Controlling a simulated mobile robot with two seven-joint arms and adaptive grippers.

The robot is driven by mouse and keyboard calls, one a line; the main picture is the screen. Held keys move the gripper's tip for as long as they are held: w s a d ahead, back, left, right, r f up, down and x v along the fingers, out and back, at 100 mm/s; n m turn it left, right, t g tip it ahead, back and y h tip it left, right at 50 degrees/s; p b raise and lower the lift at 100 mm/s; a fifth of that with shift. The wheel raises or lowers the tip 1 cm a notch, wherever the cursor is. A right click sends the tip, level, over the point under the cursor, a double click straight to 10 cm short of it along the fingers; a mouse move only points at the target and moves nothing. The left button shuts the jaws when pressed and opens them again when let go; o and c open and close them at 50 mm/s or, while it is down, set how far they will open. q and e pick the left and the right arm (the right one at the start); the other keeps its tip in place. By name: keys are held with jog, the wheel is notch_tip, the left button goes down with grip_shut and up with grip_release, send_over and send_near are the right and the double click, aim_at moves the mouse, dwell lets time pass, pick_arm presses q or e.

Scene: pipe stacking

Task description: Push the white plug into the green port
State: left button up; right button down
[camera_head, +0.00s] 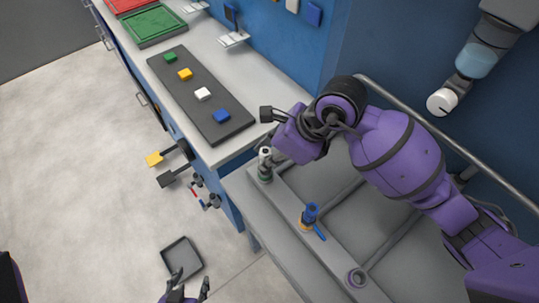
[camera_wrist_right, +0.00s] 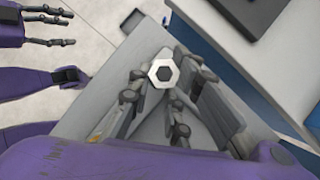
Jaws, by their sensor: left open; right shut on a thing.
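The white plug (camera_head: 265,152) stands upright at the green port (camera_head: 265,176) on the near-left rail of the grey bench. How deep it sits cannot be told. My right gripper (camera_head: 270,160) is shut on the plug, its hand mostly hiding its fingers in the head view. In the right wrist view the plug (camera_wrist_right: 162,73) shows as a white hexagonal end with a dark hexagonal recess, between the fingers. The port is hidden there. My left gripper (camera_head: 185,289) is open and empty, low over the floor; it also shows in the right wrist view (camera_wrist_right: 50,28).
A blue-handled fitting (camera_head: 311,213) and a purple port (camera_head: 357,277) lie further along the rail. A dark board (camera_head: 205,95) with coloured blocks lies on the counter beyond. A grey tray (camera_head: 182,259) is on the floor. A pipe rail runs behind my right arm.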

pick_arm(q)
jog(key=shift+s+f, duration=0.15)
pick_arm(e)
jog(key=shift+f, duration=0.2)
pick_arm(q)
jog(key=shift+s+f, duration=0.15)
jog(key=shift+f, duration=0.1)
pick_arm(e)
jog(key=shift+f, duration=0.35)
pick_arm(q)
jog(key=shift+s+f+b, duration=0.25)
jog(key=shift+f+b, duration=0.05)
jog(key=shift+b, duration=0.15)
pick_arm(e)
jog(key=shift+f, duration=0.45)
jog(key=shift+r, duration=0.1)
jog(key=c, duration=1.5)
grip_release()
jog(key=shift+c, duration=0.2)
jog(key=v, duration=1.2)
